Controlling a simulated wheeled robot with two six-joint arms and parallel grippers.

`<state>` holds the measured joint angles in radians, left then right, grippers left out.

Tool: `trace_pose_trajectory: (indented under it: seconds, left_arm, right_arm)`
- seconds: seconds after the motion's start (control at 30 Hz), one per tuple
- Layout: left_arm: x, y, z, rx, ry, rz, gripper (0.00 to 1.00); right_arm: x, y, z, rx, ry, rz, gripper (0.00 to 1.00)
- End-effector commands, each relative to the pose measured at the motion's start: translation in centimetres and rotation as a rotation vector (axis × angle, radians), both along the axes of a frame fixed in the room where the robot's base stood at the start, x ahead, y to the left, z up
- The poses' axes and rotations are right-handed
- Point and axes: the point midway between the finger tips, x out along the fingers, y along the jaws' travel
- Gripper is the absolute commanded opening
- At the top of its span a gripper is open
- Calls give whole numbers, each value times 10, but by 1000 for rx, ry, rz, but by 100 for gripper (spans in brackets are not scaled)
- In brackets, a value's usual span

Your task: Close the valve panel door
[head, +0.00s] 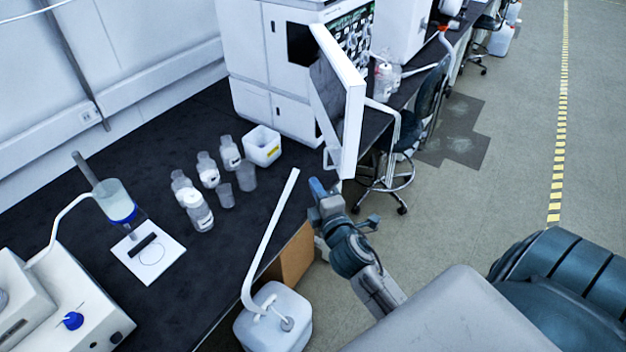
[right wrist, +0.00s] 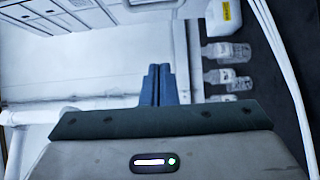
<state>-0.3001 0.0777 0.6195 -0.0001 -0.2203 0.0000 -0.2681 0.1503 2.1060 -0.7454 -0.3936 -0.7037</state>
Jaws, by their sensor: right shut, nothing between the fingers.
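The valve panel door (head: 352,125) is a white panel standing open from the front of the white chromatography stack (head: 262,60) in the head view. It swings out toward me and to the right, past the bench edge. The valve panel (head: 358,35) shows behind it, partly hidden by the door. My right gripper (head: 317,188) is shut and empty, just below the door's lower end. I cannot tell whether it touches the door. In the right wrist view its blue fingers (right wrist: 157,84) are together with nothing between them. My left gripper is not in view.
Several bottles (head: 198,209) and a white bin (head: 262,146) stand on the black bench (head: 110,160). A white jug (head: 274,320) with a tube stands at the bench's front edge. A chair (head: 405,145) is behind the door.

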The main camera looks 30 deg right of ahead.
Motion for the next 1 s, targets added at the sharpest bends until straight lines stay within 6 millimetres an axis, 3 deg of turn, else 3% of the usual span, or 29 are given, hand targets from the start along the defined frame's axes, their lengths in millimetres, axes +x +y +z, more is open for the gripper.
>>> trace_pose_trajectory:
  seconds: [0.37, 0.6, 1.0]
  left_arm:
    - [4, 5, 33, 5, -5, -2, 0]
    - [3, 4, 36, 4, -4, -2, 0]
    - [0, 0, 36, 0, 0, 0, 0]
  right_arm:
    - [80, -18, 5, 1, 0, -1, 0]
    - [62, -45, 1, -2, 1, 1, 0]
    - [57, -52, 0, 3, 0, 0, 0]
